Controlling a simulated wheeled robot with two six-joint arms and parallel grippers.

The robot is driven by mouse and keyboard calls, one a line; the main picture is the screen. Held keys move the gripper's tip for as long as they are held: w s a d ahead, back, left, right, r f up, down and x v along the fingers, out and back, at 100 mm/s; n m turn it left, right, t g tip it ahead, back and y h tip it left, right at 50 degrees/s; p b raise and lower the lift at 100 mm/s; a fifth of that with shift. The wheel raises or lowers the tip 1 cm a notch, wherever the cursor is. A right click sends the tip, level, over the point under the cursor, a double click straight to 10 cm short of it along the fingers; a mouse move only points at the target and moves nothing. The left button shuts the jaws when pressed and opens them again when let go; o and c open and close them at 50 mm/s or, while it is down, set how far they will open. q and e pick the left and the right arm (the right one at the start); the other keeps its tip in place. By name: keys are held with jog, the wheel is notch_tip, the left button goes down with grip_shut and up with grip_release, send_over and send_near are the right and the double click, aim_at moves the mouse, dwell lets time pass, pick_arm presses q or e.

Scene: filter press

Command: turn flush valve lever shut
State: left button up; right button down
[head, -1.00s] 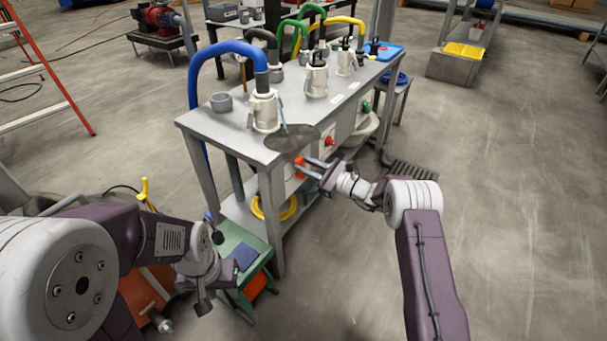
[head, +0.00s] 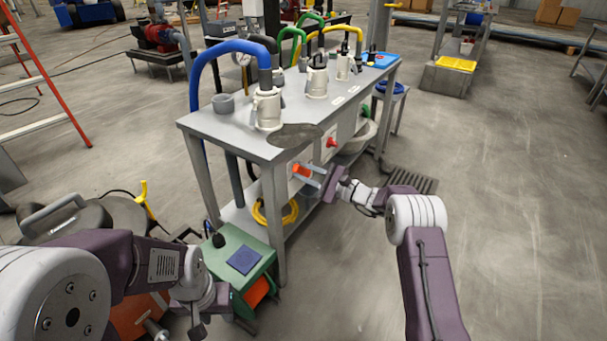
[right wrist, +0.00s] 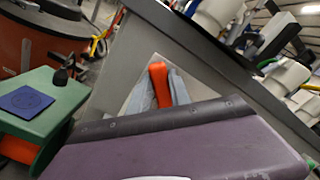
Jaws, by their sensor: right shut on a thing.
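The orange lever (head: 301,170) is on the front panel of the grey bench, below its near corner. It lies at a slant in the head view. My right gripper (head: 308,175) is shut on the lever, with one finger on each side. In the right wrist view the orange lever (right wrist: 159,84) stands between the two grey fingers (right wrist: 160,92), in front of a pale panel; its lower end is hidden by my gripper body. My left gripper (head: 196,318) hangs low at the left, away from the bench; its finger opening cannot be made out.
The grey bench (head: 225,128) carries white valve bodies and coloured hoses. A red handle (head: 332,142) sits farther along its front. A green box (head: 232,258) with a dark blue pad stands by the near bench leg. Floor to the right is clear.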

jog(key=shift+f, duration=0.1)
jog(key=c, duration=1.2)
grip_release()
jog(key=shift+s+d, duration=0.15)
jog(key=shift+d, duration=0.05)
jog(key=p+v, duration=0.3)
jog(key=v, duration=0.5)
jog(key=shift+s+d+p, duration=0.2)
jog(key=shift+s+p, duration=0.05)
jog(key=shift+p, duration=0.05)
